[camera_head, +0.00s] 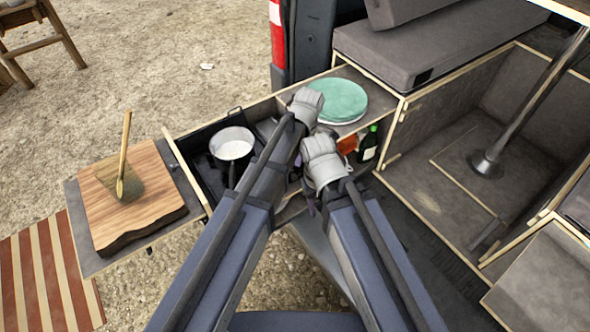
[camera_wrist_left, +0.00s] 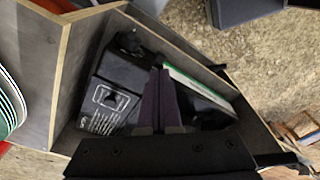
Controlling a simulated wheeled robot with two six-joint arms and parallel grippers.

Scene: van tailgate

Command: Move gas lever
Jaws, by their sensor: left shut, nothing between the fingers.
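A black camping stove (camera_head: 199,160) sits in the pull-out drawer, with a pot on it. In the left wrist view a black casing (camera_wrist_left: 104,100) with a printed white label lies beside my left gripper (camera_wrist_left: 161,72). Its fingers are shut and empty, pointing down into the drawer box. I cannot make out the gas lever for certain. In the head view the left arm reaches over the drawer and its fingertips are hidden behind the wrist. My right arm reaches in beside it, close to the left one; its fingers are mostly hidden.
The pot (camera_head: 232,144) holds something white. Green plates (camera_head: 340,99) lie on the shelf behind my wrists. A cutting board (camera_head: 135,190) with a wooden spoon (camera_head: 124,160) is at left. Wooden drawer walls (camera_wrist_left: 58,75) closely surround the left gripper.

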